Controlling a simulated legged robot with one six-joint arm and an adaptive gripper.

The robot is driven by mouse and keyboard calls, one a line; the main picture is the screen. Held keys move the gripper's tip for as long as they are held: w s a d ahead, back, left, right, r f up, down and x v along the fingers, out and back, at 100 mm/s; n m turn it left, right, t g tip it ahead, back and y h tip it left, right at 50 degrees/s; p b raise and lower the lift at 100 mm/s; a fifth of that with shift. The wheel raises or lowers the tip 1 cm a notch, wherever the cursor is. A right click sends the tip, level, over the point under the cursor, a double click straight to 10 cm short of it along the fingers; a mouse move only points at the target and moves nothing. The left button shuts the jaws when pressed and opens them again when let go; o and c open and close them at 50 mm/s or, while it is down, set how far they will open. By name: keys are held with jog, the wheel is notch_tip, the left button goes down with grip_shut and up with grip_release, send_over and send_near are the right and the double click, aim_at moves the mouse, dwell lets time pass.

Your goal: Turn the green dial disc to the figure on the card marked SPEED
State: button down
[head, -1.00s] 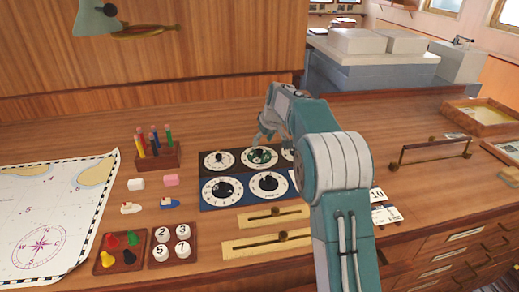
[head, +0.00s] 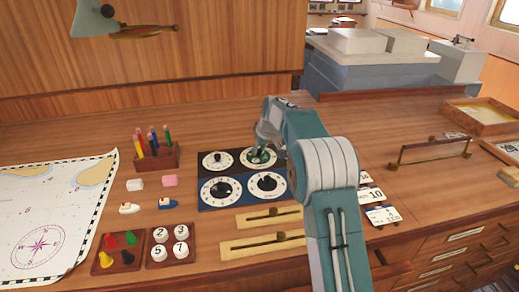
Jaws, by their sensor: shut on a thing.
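The green dial disc (head: 261,157) sits in the upper row of the dial panel, ringed by a white scale, and my gripper partly covers it. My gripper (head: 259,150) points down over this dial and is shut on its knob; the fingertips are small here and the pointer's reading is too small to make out. White cards (head: 383,215) with black figures lie to the right of my arm. One card (head: 372,195) reads 10; the words on the cards are not legible, so I cannot tell which is marked SPEED.
Other dials (head: 221,190) surround the green one. Two slider plates (head: 262,244) lie in front. A pencil block (head: 157,157), chart (head: 50,215), peg tray (head: 117,252) and number-piece tray (head: 170,246) fill the left. A brass-ended rail (head: 436,150) stands at right.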

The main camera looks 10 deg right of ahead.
jog(key=shift+f, duration=0.1)
jog(key=m+h, duration=0.1)
jog(key=m, duration=0.2)
jog(key=shift+a+m, duration=0.15)
jog(key=shift+m, duration=0.15)
jog(key=shift+s+a+f+m+h, duration=0.1)
jog(key=shift+m+h, duration=0.4)
jog(key=shift+m, duration=0.5)
jog(key=shift+f+m+h, duration=0.1)
jog(key=shift+m+h, duration=0.4)
jog(key=shift+m, duration=0.5)
jog(key=shift+c, duration=2.2)
grip_release()
jog(key=shift+r, duration=0.1)
jog(key=shift+r, duration=0.1)
